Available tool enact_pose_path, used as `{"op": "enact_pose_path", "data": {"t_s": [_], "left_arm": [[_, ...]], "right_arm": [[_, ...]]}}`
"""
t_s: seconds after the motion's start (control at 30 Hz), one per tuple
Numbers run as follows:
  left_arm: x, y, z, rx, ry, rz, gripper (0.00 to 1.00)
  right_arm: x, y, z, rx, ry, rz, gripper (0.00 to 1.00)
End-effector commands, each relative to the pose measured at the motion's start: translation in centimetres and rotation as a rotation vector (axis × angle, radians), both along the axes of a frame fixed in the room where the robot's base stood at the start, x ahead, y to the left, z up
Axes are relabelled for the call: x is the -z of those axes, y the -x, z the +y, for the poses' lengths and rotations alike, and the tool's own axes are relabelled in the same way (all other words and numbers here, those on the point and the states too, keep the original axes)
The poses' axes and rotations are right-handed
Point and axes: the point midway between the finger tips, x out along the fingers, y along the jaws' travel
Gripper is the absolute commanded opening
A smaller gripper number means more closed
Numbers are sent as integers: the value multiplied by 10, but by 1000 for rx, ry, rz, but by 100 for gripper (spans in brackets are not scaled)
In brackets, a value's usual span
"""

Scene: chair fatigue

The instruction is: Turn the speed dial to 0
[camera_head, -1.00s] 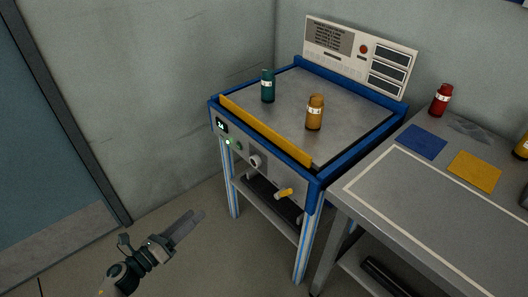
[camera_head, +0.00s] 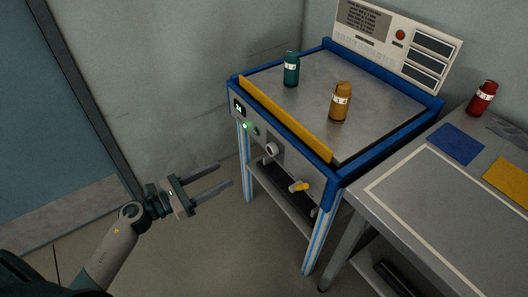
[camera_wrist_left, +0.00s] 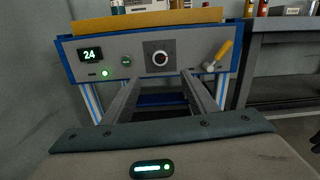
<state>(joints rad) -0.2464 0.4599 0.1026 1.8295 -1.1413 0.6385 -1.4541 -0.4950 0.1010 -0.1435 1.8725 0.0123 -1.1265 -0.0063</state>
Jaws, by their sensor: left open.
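In the left wrist view the dial (camera_wrist_left: 160,58) sits ahead of and just above the gap between my fingers. A small display (camera_wrist_left: 90,55) there reads 24. My left gripper (camera_head: 224,176) is open and empty, in front of the panel and to the left of the dial, apart from it. Its fingers (camera_wrist_left: 160,84) point toward the panel. My right gripper is not in view.
A yellow-handled lever (camera_head: 299,186) sticks out right of the dial. A green-lit button (camera_head: 247,126) is left of it. Teal (camera_head: 291,70) and amber (camera_head: 340,102) bottles stand on the machine top. A grey table (camera_head: 446,208) adjoins at right. The floor before the machine is clear.

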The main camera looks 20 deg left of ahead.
Motion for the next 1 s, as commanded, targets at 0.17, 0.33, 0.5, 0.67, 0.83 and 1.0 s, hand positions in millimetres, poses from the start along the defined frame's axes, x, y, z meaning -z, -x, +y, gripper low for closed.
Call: {"op": "enact_pose_path", "data": {"t_s": [0.17,0.33,0.5,0.67,0.83,1.0], "left_arm": [[-3,-16,-12,0,0,-2,52],[-3,-38,-29,0,3,-2,52],[-4,-63,-49,0,3,-2,52],[-3,-85,-67,0,3,-1,52],[-2,-107,-84,0,3,0,52],[-2,-123,-96,0,2,-1,52]], "right_arm": [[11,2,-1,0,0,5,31],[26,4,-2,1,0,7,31],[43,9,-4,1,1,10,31],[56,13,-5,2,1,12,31],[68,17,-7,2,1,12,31],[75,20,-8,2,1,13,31]]}}
